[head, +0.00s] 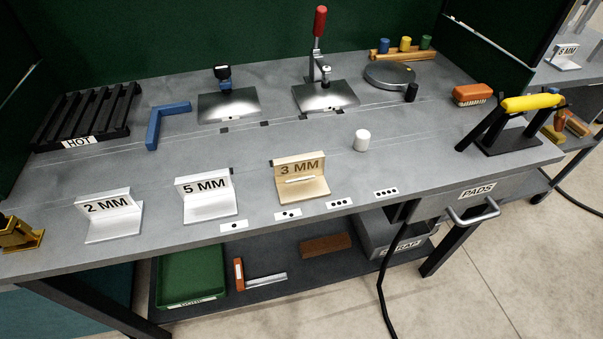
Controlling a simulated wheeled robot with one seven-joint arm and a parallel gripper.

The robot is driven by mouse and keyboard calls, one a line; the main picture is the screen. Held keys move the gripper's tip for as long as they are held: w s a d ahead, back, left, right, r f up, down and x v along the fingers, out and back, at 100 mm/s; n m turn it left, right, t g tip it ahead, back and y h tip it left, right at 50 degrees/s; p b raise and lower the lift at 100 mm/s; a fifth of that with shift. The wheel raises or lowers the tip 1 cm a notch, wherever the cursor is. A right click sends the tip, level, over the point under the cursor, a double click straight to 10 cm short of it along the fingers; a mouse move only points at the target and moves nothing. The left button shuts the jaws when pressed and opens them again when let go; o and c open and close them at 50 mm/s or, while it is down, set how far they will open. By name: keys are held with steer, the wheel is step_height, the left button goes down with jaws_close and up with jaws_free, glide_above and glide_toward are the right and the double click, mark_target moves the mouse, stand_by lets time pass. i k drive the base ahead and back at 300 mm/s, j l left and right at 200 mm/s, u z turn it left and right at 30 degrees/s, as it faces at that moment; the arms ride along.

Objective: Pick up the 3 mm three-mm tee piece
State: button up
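The piece marked 3 MM (302,190) stands upright on the grey bench near its front edge, right of the middle. It is tan, with a flat base plate and an upright plate that bears the label. A small thin whitish strip shows across it where the plates meet; I cannot tell what it is. Two similar silvery pieces stand to its left, one marked 5 MM (208,203) and one marked 2 MM (110,220). My gripper is not in view.
A white cylinder (362,140) stands behind and right of the 3 MM piece. Dotted labels (288,214) lie along the front edge. A red-handled clamp (318,40), a blue angle (163,120), a black HOT rack (90,115) and a yellow-handled tool (530,102) stand around.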

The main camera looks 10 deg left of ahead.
mark_target(299, 178)
steer(key=l+u, duration=0.15)
steer(key=u, duration=0.25)
steer(key=i+l+u, duration=0.1)
steer(key=u, duration=0.3)
steer(key=l+u, duration=0.2)
steer(key=u, duration=0.2)
steer(key=l+u, duration=0.15)
steer(key=l, duration=0.35)
steer(key=k+l+u, duration=0.2)
steer(key=l, duration=0.35)
steer(key=l+u, duration=0.15)
steer(key=l, duration=0.35)
steer(key=k+l+u, duration=0.15)
steer(key=l, duration=0.85)
steer(key=i, duration=0.45)
